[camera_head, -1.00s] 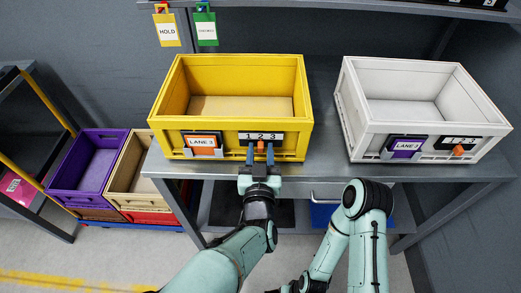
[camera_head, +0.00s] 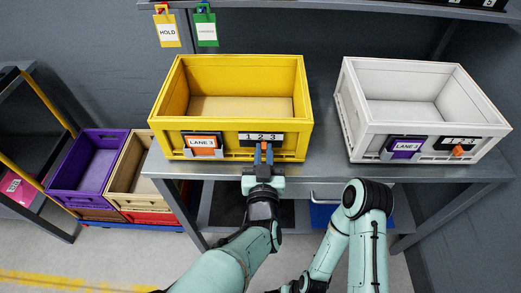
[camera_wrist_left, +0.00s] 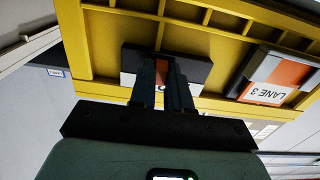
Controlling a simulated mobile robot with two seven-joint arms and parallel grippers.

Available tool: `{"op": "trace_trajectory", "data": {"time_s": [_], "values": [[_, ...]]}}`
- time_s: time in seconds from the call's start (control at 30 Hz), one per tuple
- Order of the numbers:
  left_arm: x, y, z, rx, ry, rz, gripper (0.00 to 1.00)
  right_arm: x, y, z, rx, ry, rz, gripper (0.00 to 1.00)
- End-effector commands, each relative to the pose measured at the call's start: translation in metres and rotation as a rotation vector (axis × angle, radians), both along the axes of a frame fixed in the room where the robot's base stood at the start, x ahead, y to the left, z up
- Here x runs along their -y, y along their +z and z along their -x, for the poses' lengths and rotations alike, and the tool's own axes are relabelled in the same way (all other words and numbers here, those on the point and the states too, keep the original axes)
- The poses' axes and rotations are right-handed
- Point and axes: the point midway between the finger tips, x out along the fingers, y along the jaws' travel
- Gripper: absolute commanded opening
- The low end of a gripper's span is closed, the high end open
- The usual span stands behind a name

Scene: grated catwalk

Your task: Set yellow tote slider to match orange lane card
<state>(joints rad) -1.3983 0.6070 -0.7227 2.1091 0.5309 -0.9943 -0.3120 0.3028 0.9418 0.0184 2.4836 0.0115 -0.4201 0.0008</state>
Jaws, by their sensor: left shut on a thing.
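The yellow tote (camera_head: 180,112) sits on the metal shelf. Its front carries an orange lane card (camera_head: 202,145) reading LANE 3 and a dark slider plate with a white strip (camera_head: 261,137) numbered 1, 2, 3. My left gripper (camera_head: 263,154) is shut on the orange slider (camera_wrist_left: 161,67), which shows between the fingers in the left wrist view. The slider stands about under the 2, partly hidden by the fingers. The lane card also shows in the left wrist view (camera_wrist_left: 283,73).
A white tote (camera_head: 353,105) with a purple lane card (camera_head: 404,148) and its own orange slider (camera_head: 458,150) stands to the right, across a gap. HOLD (camera_head: 167,30) and green (camera_head: 206,29) tags hang above. Purple (camera_head: 66,178) and tan (camera_head: 126,183) bins stand lower left.

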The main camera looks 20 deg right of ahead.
Motion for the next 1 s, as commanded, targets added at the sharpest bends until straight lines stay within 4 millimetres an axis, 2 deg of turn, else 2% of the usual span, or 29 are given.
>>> {"op": "trace_trajectory", "data": {"time_s": [1.0], "values": [[0.02, 0.001, 0.006, 0.003, 0.0, 0.002, 0.07, 0.0, 0.005, -0.001, 0.002, 0.001, -0.001, 0.43]]}}
